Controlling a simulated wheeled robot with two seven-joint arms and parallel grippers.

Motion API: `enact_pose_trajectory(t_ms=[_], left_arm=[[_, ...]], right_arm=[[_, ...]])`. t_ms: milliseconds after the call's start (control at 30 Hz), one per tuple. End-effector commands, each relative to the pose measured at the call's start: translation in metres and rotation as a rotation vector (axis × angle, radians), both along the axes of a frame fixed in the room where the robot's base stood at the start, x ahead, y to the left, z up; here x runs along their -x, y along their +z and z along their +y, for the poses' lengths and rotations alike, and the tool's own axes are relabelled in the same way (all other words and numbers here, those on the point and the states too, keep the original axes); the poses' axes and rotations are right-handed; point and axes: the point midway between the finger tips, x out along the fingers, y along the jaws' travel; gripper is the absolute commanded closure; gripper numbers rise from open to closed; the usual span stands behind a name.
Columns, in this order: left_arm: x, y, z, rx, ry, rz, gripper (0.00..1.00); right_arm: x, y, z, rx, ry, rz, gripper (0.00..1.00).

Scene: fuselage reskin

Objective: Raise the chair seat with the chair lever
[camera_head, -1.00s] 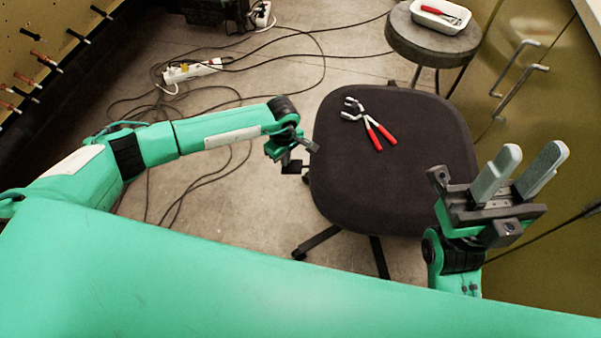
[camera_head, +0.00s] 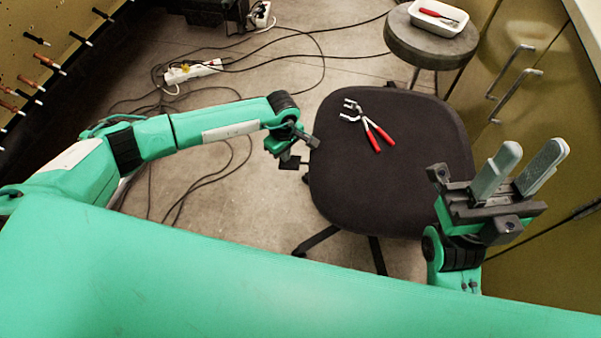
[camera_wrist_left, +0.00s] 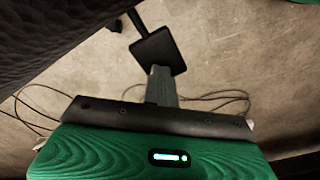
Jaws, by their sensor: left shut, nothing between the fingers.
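The chair's dark padded seat (camera_head: 400,190) is in the middle of the head view, and its dark underside (camera_wrist_left: 50,35) fills the upper left of the left wrist view. The chair lever (camera_head: 289,163) is a flat black paddle sticking out from the seat's left side. In the left wrist view the paddle (camera_wrist_left: 157,50) lies just beyond my left gripper (camera_wrist_left: 161,70), whose closed fingertips overlap its near edge; contact cannot be told. In the head view my left gripper (camera_head: 300,148) is beside the seat's left edge. My right gripper (camera_head: 532,154) is open and empty, right of the seat.
Red-handled pliers (camera_head: 370,128) lie on the seat. A round stool (camera_head: 430,47) with a white tray (camera_head: 437,26) stands behind. Cabinets (camera_head: 545,100) border the right and a pegboard (camera_head: 40,50) the left. Cables and a power strip (camera_head: 193,71) lie on the floor.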

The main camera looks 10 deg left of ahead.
Motion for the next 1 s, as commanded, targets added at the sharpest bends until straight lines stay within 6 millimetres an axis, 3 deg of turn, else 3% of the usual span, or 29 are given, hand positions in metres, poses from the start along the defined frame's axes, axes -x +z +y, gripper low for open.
enact_pose_trajectory(t_ms=[500, 1000], left_arm=[[-0.001, 0.033, 0.001, -0.002, 0.001, -0.001, 1.0], [-0.001, 0.034, 0.001, -0.001, 0.001, -0.001, 1.0]], right_arm=[[0.0, 0.022, 0.0, 0.0, 0.0, 0.0, 0.63], [0.0, 0.022, 0.0, 0.0, 0.0, 0.0, 0.63]])
